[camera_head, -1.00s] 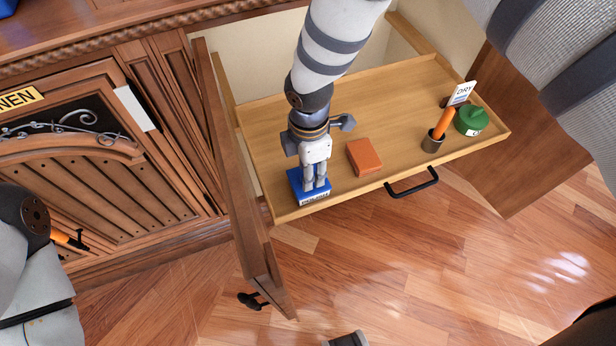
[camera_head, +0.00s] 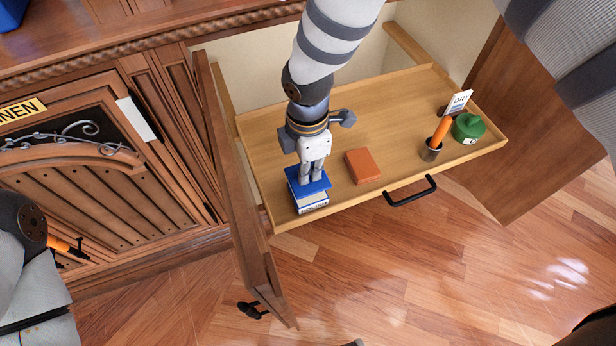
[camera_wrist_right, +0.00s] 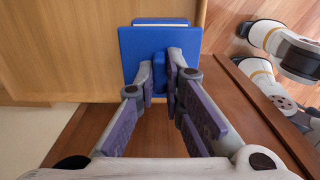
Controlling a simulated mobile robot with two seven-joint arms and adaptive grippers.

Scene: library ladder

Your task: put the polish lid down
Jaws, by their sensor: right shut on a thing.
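The polish lid (camera_head: 314,184) is a flat blue square. My right gripper (camera_head: 311,174) is shut on it from above, at the front left of the pull-out wooden shelf. In the right wrist view the fingers (camera_wrist_right: 163,75) pinch a raised blue grip on the lid (camera_wrist_right: 133,45). The polish box (camera_head: 312,204), white with a blue base and a label, stands under the lid. The lid is raised above the box, with white showing between them.
An orange-brown block (camera_head: 362,166) lies right of the box on the shelf (camera_head: 395,115). An open door (camera_head: 240,200) borders the shelf's left.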

